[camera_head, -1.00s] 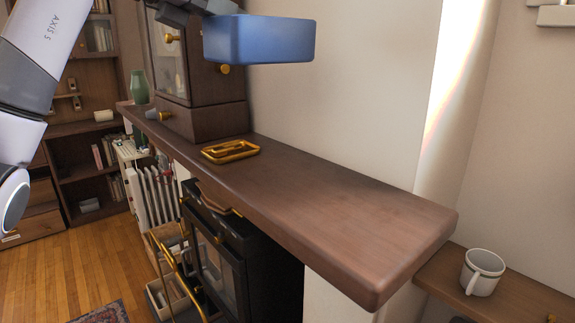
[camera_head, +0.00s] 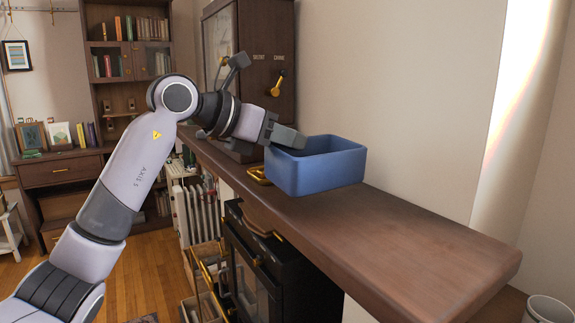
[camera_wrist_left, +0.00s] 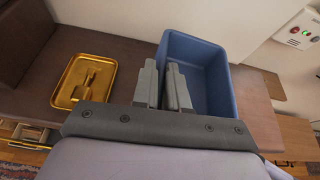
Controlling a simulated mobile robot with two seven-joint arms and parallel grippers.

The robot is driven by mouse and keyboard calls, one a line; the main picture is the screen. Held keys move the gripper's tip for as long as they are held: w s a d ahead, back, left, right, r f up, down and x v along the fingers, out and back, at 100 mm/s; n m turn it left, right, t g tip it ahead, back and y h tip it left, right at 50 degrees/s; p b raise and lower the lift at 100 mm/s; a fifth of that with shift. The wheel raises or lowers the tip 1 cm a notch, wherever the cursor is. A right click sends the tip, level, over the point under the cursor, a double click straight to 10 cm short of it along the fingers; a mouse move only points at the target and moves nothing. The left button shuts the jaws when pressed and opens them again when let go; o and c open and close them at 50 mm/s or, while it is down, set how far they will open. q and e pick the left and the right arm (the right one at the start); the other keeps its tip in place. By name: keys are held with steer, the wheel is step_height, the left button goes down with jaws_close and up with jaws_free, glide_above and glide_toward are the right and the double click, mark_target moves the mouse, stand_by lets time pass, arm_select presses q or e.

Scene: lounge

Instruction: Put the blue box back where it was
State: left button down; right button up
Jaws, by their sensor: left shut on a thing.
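The blue box (camera_head: 315,170) is an open-topped rectangular bin, roughly upright at the wooden mantel shelf (camera_head: 420,235). I cannot tell whether its base touches the shelf or hovers just above. My left gripper (camera_head: 284,142) is shut on the box's left wall. In the left wrist view, the gripper's fingers (camera_wrist_left: 164,90) pinch that wall, and the empty-looking blue box (camera_wrist_left: 205,75) lies to their right. My right gripper is not in view.
A small gold tray (camera_head: 259,176) lies on the shelf left of the box; it also shows in the wrist view (camera_wrist_left: 66,93). A dark wooden clock cabinet (camera_head: 262,60) stands behind. The shelf's right end is clear. A white mug (camera_head: 548,310) sits at lower right.

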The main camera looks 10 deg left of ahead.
arm_select(q)
steer(key=shift+f, duration=2.1)
steer(key=c, duration=1.2)
jaws_free()
steer(key=shift+f, duration=0.1)
steer(key=shift+o, duration=0.2)
steer(key=b+v, duration=0.1)
steer(key=v, duration=1.1)
steer(key=shift+b, duration=0.4)
